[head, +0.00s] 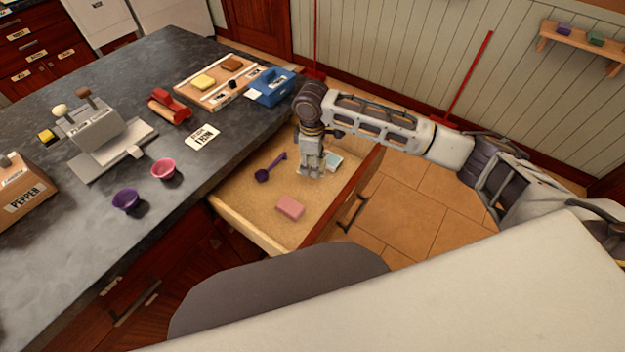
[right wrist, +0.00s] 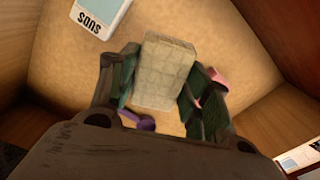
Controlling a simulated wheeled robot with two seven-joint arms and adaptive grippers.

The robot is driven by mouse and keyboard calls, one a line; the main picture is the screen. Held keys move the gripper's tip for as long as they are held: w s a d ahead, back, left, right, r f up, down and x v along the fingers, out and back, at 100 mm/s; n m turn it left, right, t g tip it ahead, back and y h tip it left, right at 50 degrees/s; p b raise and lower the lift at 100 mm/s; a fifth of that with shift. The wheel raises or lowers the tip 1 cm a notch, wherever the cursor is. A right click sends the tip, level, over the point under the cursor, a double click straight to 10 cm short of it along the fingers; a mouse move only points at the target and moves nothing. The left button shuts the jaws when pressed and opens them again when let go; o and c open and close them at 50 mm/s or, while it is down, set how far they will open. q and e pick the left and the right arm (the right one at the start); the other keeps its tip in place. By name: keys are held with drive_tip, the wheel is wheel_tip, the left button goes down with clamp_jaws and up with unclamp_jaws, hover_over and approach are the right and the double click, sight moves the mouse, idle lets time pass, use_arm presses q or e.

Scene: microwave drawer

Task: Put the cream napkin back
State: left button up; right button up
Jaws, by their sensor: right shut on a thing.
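The drawer (head: 236,222) is pulled out below the counter. My right gripper (head: 312,174) is inside its outline, fingers pointing down. In the right wrist view it is shut on the cream napkin (right wrist: 163,72), a pale quilted block held between its two fingers (right wrist: 155,95). In the head view the gripper mostly hides the napkin. I cannot tell whether the napkin touches the drawer floor. My left gripper is not in view.
In the drawer are a purple ladle (head: 270,168), a pink block (head: 290,208) and a pale blue SUDS packet (head: 334,161), also in the right wrist view (right wrist: 101,14). Bare drawer floor shows between them. Purple (head: 125,201) and pink (head: 163,169) cups stand on the counter.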

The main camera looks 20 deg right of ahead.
sight(313, 184)
wheel_tip(313, 184, down, 2)
drive_tip(key=shift+f, duration=1.3)
wheel_tip(313, 184, down, 3)
drive_tip(key=shift+r+b, duration=0.1)
drive_tip(key=shift+b, duration=0.2)
drive_tip(key=shift+f, duration=0.5)
drive_tip(key=o, duration=0.8)
drive_tip(key=shift+o, duration=1.3)
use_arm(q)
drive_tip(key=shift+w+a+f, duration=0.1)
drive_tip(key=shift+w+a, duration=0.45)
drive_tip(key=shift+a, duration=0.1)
